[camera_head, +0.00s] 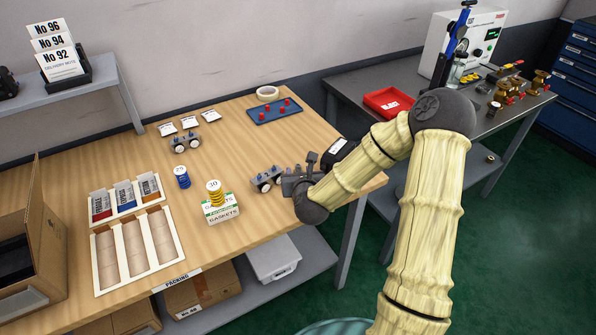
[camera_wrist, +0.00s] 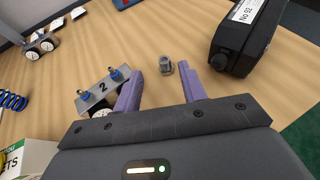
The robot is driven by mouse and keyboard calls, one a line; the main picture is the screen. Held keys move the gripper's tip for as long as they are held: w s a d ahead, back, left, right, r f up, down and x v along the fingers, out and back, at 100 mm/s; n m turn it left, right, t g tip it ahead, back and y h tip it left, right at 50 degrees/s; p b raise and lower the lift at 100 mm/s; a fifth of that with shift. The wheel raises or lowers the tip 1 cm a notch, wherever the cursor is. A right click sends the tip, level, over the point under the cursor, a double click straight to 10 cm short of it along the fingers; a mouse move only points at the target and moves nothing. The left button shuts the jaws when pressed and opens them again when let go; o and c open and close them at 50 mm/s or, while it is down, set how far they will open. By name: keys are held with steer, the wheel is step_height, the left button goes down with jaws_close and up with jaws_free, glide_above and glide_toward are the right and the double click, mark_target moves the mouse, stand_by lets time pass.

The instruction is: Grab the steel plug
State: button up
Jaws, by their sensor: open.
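The steel plug (camera_wrist: 166,66) is a small grey metal piece on the wooden bench. In the wrist view it shows just ahead of the gap between my fingertips, a little toward the right finger. I cannot make it out in the head view, where my gripper is in the way. My gripper (camera_wrist: 161,72) has two purple fingers spread apart with nothing held between them. In the head view my gripper (camera_head: 300,178) is low over the right part of the bench.
A grey block marked 2 (camera_wrist: 101,92) with blue fittings sits close beside my left finger. A black device labelled No 92 (camera_wrist: 243,38) stands close on the right. A GASKETS box (camera_head: 222,210) is nearby. The bench (camera_wrist: 150,30) beyond the plug is mostly clear.

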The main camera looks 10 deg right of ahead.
mark_target(299, 167)
steer(key=shift+w+d+f, duration=0.15)
steer(key=shift+w+f, duration=0.15)
steer(key=b+x, duration=0.1)
steer(key=x, duration=0.3)
steer(key=shift+w+d+f, duration=0.1)
steer(key=shift+d+f, duration=0.1)
steer(key=shift+f, duration=0.05)
jaws_close()
